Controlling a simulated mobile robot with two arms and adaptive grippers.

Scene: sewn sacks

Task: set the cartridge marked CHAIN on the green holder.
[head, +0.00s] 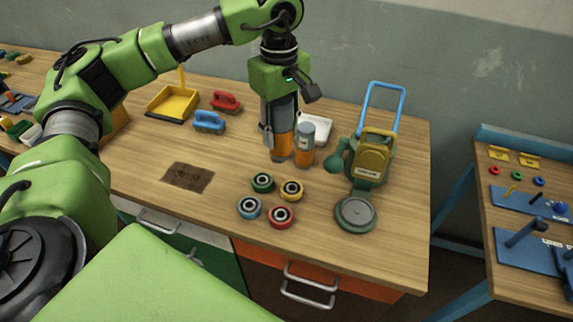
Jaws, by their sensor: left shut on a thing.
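My left gripper (280,125) points down over the table and is shut on an orange cartridge (282,146). The cartridge is upright, with its lower end close to the tabletop; I cannot tell whether it touches. A second orange cartridge with a blue-grey top (305,152) stands upright just to its right. No marking on either can be read, so I cannot tell which is CHAIN. The green holder (263,183) is a low round ring in front of the held cartridge, and nothing stands on it. My right gripper is not in view.
Yellow (292,190), blue (249,208) and red (281,217) holders sit close around the green one. A green-and-yellow machine with a blue handle (373,157) stands at right, a round green base (356,214) before it. A white tray (316,129) and brushes (209,122) lie behind.

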